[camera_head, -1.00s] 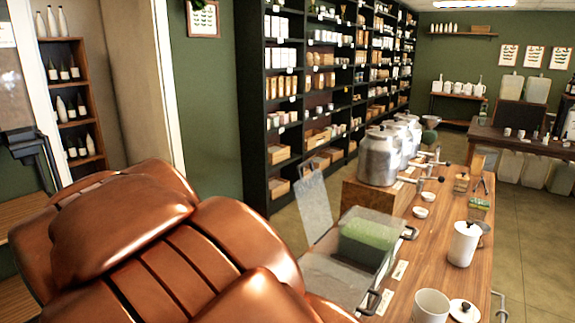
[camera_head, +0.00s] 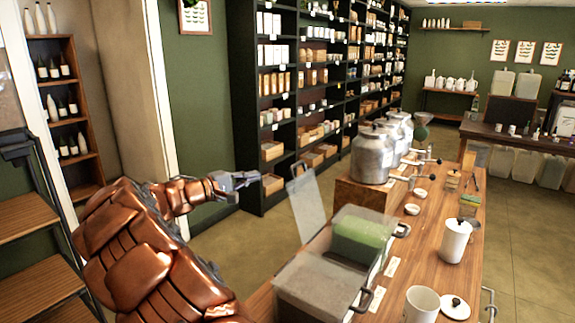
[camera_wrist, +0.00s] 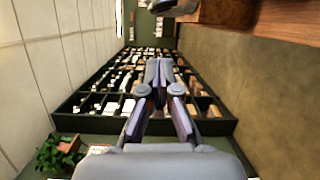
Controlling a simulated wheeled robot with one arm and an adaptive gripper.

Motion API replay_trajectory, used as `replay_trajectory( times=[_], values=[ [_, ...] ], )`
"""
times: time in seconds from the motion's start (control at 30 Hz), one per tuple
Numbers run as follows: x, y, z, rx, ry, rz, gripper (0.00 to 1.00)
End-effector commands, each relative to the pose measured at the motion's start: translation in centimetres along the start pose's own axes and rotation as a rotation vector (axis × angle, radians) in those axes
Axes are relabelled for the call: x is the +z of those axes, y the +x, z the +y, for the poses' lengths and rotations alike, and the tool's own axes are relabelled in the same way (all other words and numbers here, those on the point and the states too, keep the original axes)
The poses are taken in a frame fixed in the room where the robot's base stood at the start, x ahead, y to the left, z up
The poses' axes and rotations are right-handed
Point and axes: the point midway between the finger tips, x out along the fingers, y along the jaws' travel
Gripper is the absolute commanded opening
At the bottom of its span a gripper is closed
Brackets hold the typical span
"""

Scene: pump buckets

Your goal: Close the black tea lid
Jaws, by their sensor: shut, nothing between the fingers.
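Two clear bins stand on the wooden counter in the head view: a far one with green contents (camera_head: 362,238) and a near one (camera_head: 318,284) with a greyish top. A translucent panel (camera_head: 307,203), apparently a raised lid, stands tilted at the left of the far bin. I cannot read any label that says which is the black tea. My gripper (camera_head: 256,175) is shut and empty, in the air to the left of the panel and apart from it. Its fingers (camera_wrist: 159,68) meet at the tips in the wrist view.
Metal canisters (camera_head: 371,155) stand behind the bins. A lidded white jar (camera_head: 456,241), an open white cup (camera_head: 421,304) and a loose white lid (camera_head: 455,307) lie right. Tall dark shelves (camera_head: 270,150) stand beyond my gripper. Floor between shelves and counter is clear.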

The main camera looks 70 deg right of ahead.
Motion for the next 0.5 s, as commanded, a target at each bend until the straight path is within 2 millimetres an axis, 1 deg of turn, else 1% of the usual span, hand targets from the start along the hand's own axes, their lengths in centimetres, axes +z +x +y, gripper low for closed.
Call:
replay_trajectory(
  times=[0.03,0.1,0.2,0.37,0.5],
  values=[
    [-0.8,0.6,-0.1,0.019,-0.009,0.005,0.0],
    [-1.6,1.0,-0.1,0.042,-0.015,0.014,0.0],
    [-2.2,1.4,0.1,0.06,-0.016,0.022,0.0],
    [-2.4,2.5,0.3,0.066,-0.016,0.023,0.0],
    [-2.4,4.5,0.5,0.063,-0.018,0.021,0.0]
  ],
)
